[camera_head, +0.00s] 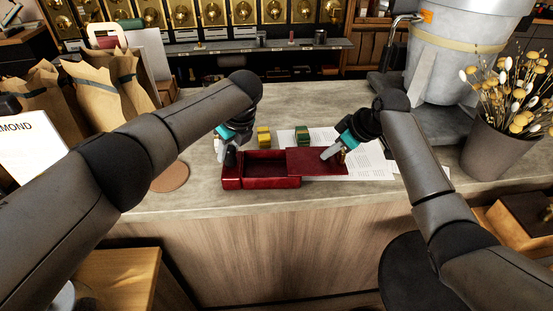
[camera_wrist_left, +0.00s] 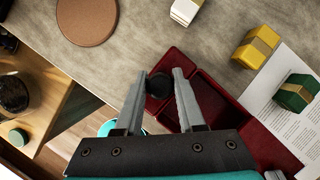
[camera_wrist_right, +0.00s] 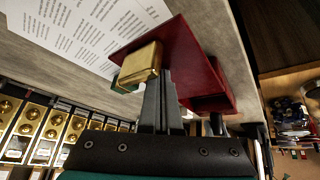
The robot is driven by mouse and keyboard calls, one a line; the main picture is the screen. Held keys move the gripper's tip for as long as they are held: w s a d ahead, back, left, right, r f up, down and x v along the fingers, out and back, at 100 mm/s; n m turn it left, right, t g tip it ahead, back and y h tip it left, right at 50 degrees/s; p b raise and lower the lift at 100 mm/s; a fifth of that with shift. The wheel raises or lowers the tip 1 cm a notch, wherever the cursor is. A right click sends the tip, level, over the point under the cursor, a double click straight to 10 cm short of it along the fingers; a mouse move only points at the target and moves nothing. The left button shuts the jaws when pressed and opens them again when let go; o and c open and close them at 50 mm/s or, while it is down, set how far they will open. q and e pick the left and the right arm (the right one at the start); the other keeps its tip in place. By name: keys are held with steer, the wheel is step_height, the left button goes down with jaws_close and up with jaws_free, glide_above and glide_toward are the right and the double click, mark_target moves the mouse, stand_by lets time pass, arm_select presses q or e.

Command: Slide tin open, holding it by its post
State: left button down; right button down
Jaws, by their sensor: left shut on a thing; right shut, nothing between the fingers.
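A dark red tin (camera_head: 260,183) lies on the counter, and its inside is partly uncovered and looks empty. Its red lid (camera_head: 308,164) is slid to the right and sticks out past the tin's body. A black post (camera_wrist_left: 159,85) stands at the tin's left end. My left gripper (camera_head: 229,153) is shut on this post. My right gripper (camera_head: 330,154) is shut and empty, low over the lid. In the right wrist view a gold block (camera_wrist_right: 140,64) on the lid is beside the fingertips; I cannot tell whether they touch.
A yellow block (camera_head: 264,137) and a green block (camera_head: 302,136) stand behind the tin. Paper sheets (camera_head: 376,165) lie under and beside the lid. A round brown coaster (camera_head: 170,177) lies to the left. A flower pot (camera_head: 500,145) stands at the right. The counter's front edge is close.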

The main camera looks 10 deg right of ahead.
mark_target(327, 161)
arm_select(q)
steer(key=shift+f, duration=0.15)
arm_select(e)
steer(key=shift+s+a+f, duration=0.1)
steer(key=shift+s+f, duration=0.1)
steer(key=shift+f, duration=0.05)
steer(key=shift+w+r, duration=0.15)
steer(key=shift+r, duration=1.8)
steer(key=shift+a+r, duration=0.3)
steer(key=shift+r, duration=0.6)
steer(key=shift+a+r, duration=0.25)
steer(key=shift+r, duration=0.6)
arm_select(q)
steer(key=shift+c, duration=2.2)
jaws_free()
arm_select(e)
steer(key=shift+w, duration=0.1)
